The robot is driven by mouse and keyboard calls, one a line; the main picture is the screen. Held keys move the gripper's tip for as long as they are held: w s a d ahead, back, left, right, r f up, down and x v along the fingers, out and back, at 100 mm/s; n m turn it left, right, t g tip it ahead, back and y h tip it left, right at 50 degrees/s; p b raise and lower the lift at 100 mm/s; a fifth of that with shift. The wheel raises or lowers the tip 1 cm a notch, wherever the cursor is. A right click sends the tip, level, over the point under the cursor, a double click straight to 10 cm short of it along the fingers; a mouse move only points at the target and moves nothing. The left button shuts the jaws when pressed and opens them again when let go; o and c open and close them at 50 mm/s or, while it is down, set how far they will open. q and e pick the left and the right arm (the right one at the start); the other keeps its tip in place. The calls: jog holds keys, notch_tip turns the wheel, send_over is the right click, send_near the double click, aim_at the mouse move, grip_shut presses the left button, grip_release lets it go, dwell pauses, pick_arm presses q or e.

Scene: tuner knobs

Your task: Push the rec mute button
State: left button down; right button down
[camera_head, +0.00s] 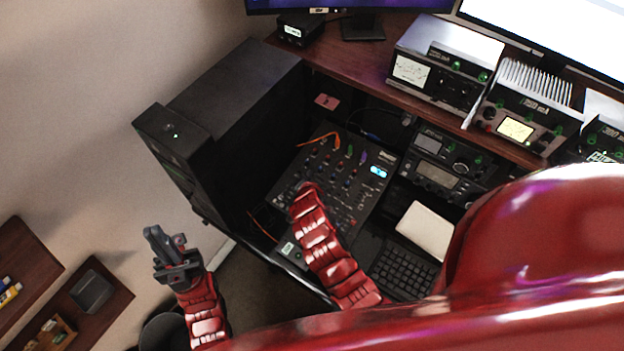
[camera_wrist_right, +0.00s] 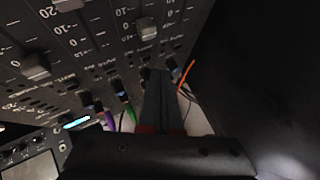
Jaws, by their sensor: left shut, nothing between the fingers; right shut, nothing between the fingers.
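The mixer panel (camera_head: 352,208) with its knobs and a small lit blue display lies on the desk in the head view. It also fills the upper left of the right wrist view (camera_wrist_right: 95,58), showing fader caps, dB scales and small labels. I cannot pick out the rec mute button. My right gripper (camera_wrist_right: 155,76) is shut and empty, its dark fingertips over the panel close to the plugged cables; whether they touch it is unclear. In the head view my right arm hides this gripper and part of the mixer. My left gripper (camera_head: 152,234) is shut and empty, left of the desk.
A black computer tower (camera_head: 225,100) stands left of the mixer. Orange cables (camera_head: 322,139) run at the mixer's back. A keyboard (camera_head: 402,270) lies to its right, with radio units (camera_head: 436,175) behind. A shelf (camera_head: 490,125) carries more instruments.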

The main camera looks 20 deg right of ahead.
jog(key=shift+f, duration=0.1)
dwell(0.3)
jog(key=shift+f+b, duration=0.35)
jog(key=shift+b, duration=0.5)
jog(key=shift+f+b, duration=0.4)
jog(key=shift+b, duration=0.2)
dwell(0.3)
jog(key=shift+r, duration=0.9)
jog(key=shift+r, duration=0.1)
jog(key=r, duration=0.2)
jog(key=r+p, duration=0.1)
jog(key=r, duration=0.2)
jog(key=shift+s+a+r, duration=0.25)
jog(key=shift+a+r, duration=0.05)
jog(key=shift+r, duration=0.05)
